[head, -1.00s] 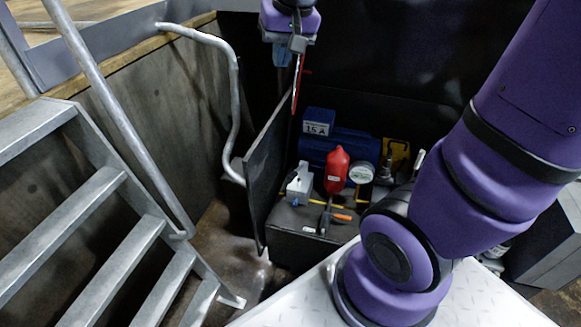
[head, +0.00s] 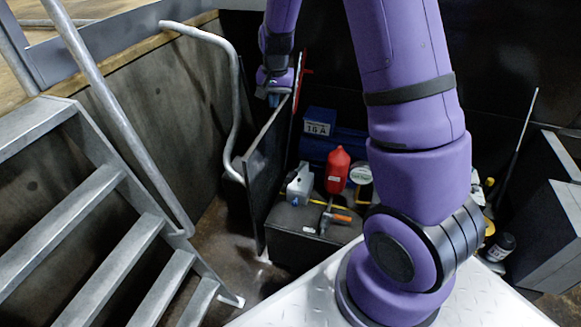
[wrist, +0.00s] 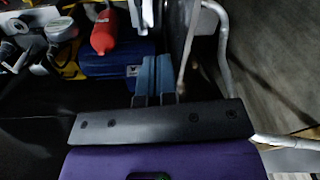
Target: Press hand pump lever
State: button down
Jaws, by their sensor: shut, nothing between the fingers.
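A long thin dark rod (head: 516,148), which looks like the pump lever, stands tilted at the right in the head view. Its lower end is among small parts, and the pump body cannot be made out. My gripper (head: 274,99) is far to the left of the rod, beside the top of the dark upright panel. In the wrist view my gripper (wrist: 155,62) shows two blue fingers close together, with nothing held. The rod is not recognisable in the wrist view.
A dark box carries a red bottle (head: 337,171), a round gauge (head: 360,174) and a blue motor unit (head: 318,146). The dark upright panel (head: 264,180) stands left of them. A grey handrail (head: 237,110) and metal steps (head: 130,255) are at the left. A grey cabinet (head: 550,235) is at right.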

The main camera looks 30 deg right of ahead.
jog(key=w+d+f+m, duration=0.1)
jog(key=d+f, duration=0.2)
jog(key=f, duration=0.5)
jog(key=w+d+f+m+g+h, duration=0.1)
jog(key=w+d+f, duration=0.1)
jog(key=f, duration=0.7)
jog(key=shift+d+f, duration=0.15)
jog(key=shift+d, duration=0.35)
jog(key=f, duration=0.8)
jog(key=s+f, duration=0.1)
jog(key=f, duration=0.3)
jog(key=shift+d, duration=0.2)
jog(key=shift+s+a+f, duration=0.2)
jog(key=shift+s+f, duration=0.15)
jog(key=shift+f, duration=0.35)
